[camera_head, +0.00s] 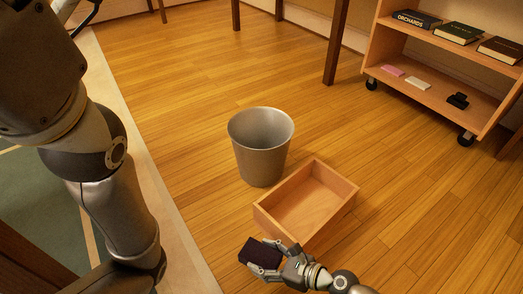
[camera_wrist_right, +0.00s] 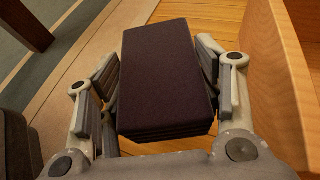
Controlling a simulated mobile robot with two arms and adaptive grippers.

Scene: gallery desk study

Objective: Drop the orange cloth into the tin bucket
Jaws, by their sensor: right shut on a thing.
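The tin bucket (camera_head: 262,160) stands upright on the wooden floor, grey and open at the top; the part of its inside that shows looks empty. My right gripper (camera_head: 272,254) is shut on a dark purple block-like thing, which looks like a folded cloth (camera_head: 259,252) with layered edges. In the right wrist view this dark folded cloth (camera_wrist_right: 167,75) sits between both fingers. The gripper is in front of the bucket, apart from it. No orange cloth shows in either view. My left arm shows at the left, but its gripper is out of view.
An open, empty wooden box (camera_head: 306,202) lies between my right gripper and the bucket, and shows at the wrist view's right edge. A wheeled shelf (camera_head: 440,85) with books and small items stands at the back right. The floor left of the bucket is clear.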

